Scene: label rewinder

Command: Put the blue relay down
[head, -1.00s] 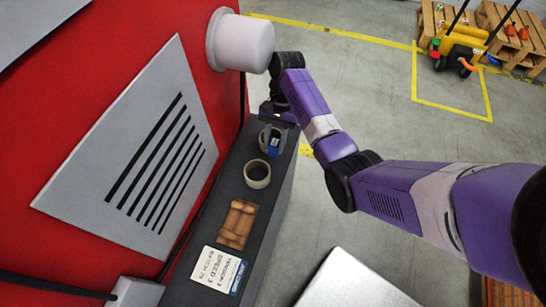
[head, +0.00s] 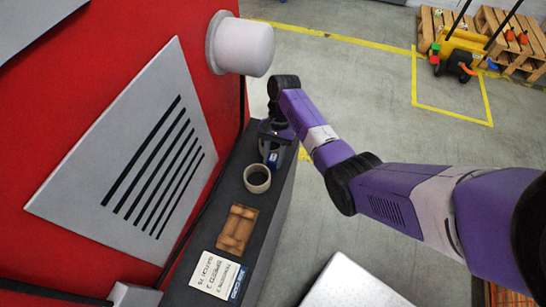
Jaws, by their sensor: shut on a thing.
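The blue relay (head: 273,160) is a small blue block at the far part of the dark narrow shelf (head: 262,224) in the head view. My gripper (head: 272,150) is shut on the relay from above, and the gripper covers much of it. The relay is low over the shelf top, just beyond a tan ring-shaped roll (head: 257,179). I cannot tell whether the relay touches the shelf.
A brown wooden piece (head: 237,229) and a printed card (head: 217,275) lie nearer on the shelf. A red machine wall with a vented grey panel (head: 130,150) and a white cylinder (head: 245,46) borders the left. A yellow wheeled truck (head: 458,56) stands far right.

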